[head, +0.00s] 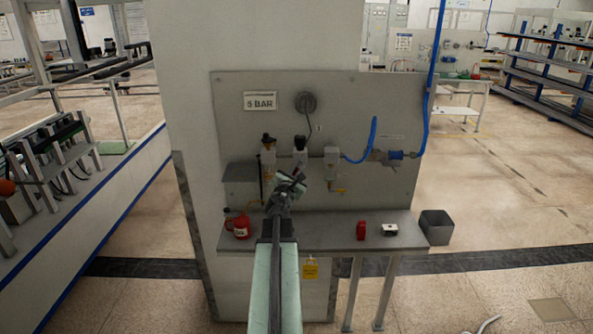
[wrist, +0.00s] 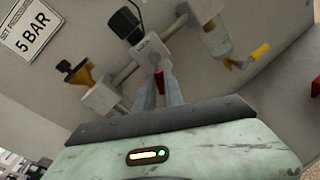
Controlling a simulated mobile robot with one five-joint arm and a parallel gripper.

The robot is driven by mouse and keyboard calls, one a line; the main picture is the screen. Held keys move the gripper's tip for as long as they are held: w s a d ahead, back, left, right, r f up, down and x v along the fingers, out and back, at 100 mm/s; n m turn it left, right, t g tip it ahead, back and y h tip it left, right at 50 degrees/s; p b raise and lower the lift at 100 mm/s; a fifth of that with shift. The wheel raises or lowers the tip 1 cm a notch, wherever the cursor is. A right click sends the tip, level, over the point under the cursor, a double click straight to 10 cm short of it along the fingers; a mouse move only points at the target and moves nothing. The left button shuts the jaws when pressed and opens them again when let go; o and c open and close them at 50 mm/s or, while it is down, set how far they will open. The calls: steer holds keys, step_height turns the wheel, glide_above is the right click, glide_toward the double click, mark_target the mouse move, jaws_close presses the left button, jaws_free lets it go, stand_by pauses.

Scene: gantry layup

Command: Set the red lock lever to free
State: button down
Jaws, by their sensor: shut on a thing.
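The red lock lever (wrist: 159,82) shows in the wrist view as a small red piece below the middle valve body (wrist: 150,48), which has a black knob on top. My gripper (wrist: 159,92) has its two grey fingers on either side of the lever, shut on it. In the head view my gripper (head: 290,184) reaches up to the panel just below the middle unit (head: 300,150). The lever's exact angle and any free or locked marks cannot be read.
The grey panel (head: 240,105) carries a "5 BAR" sign (head: 261,101), a yellowish filter unit (head: 268,160) and a blue hose (head: 371,140). A shelf (head: 320,240) below holds a red can (head: 240,226), a red item (head: 361,230) and a small white box (head: 389,229). A grey bin (head: 437,228) stands right.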

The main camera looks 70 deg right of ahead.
steer(key=r+m+p, duration=0.1)
steer(key=m, duration=0.2)
steer(key=w+m+t+y+p, duration=0.1)
steer(key=m+p, duration=0.1)
steer(key=m, duration=0.1)
steer(key=r+m+t+y+p, duration=0.1)
steer(key=m+p, duration=0.1)
steer(key=m, duration=0.1)
steer(key=shift+w+a+r, duration=0.2)
steer(key=shift+a+r, duration=0.1)
steer(key=shift+r, duration=0.05)
stand_by(0.5)
steer(key=c, duration=1.4)
jaws_free()
steer(key=shift+c, duration=0.2)
